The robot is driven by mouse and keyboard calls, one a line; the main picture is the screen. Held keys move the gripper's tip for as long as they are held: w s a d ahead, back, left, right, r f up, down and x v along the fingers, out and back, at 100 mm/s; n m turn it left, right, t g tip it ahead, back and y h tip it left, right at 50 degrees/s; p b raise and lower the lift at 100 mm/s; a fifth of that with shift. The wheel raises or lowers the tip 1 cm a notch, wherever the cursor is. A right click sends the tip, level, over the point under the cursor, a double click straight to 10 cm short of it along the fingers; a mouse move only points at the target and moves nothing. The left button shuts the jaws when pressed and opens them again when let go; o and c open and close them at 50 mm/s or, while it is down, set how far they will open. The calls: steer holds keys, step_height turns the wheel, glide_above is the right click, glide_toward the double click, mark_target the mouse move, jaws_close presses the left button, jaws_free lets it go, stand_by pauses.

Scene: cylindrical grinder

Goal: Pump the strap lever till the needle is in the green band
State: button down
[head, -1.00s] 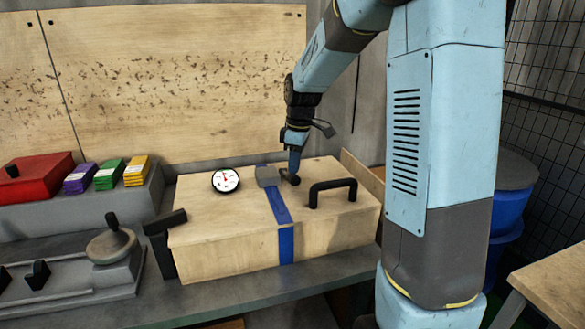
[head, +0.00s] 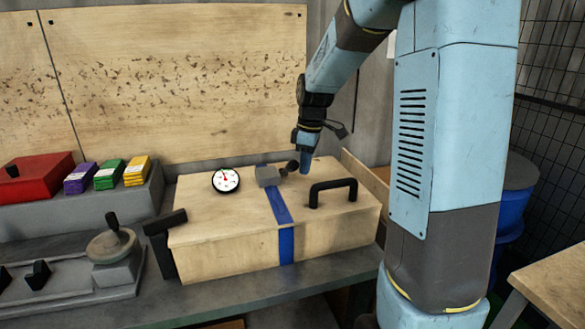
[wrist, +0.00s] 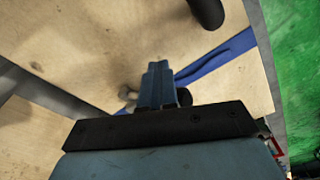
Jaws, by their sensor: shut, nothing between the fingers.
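The wooden crate (head: 230,240) lies on the bench with a blue strap (head: 278,208) over its top and front. The strap's grey ratchet block (head: 267,176) is at the back of the lid. The lever's dark knob (head: 292,167) sticks out to its right, slightly raised. The white round gauge (head: 226,180) has a red needle pointing roughly up; its green band is too small to make out. My gripper (head: 304,168) is shut and empty, just right of the knob; contact cannot be told. In the wrist view its fingers (wrist: 158,85) partly hide a dark round shape beside the strap (wrist: 215,58).
A black handle (head: 333,190) stands on the lid just right of and in front of my gripper. A black clamp-like bracket (head: 165,235) is at the crate's left end. A wooden panel (head: 180,85) rises behind. Coloured boxes (head: 108,173) stand on the left.

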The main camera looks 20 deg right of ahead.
step_height(320, 180, up, 14)
steer(key=d, duration=0.1)
steer(key=shift+s+f, duration=0.25)
steer(key=shift+s, duration=0.05)
stand_by(0.8)
steer(key=s+a+f+m+t, duration=0.1)
steer(key=s+m, duration=0.5)
steer(key=s, duration=0.7)
steer(key=s+a+f+m+t+h, duration=0.1)
steer(key=s+m+t, duration=0.3)
steer(key=s, duration=0.9)
steer(key=shift+s+a+f+m, duration=0.25)
steer(key=shift+a+m, duration=0.1)
steer(key=shift+m, duration=0.65)
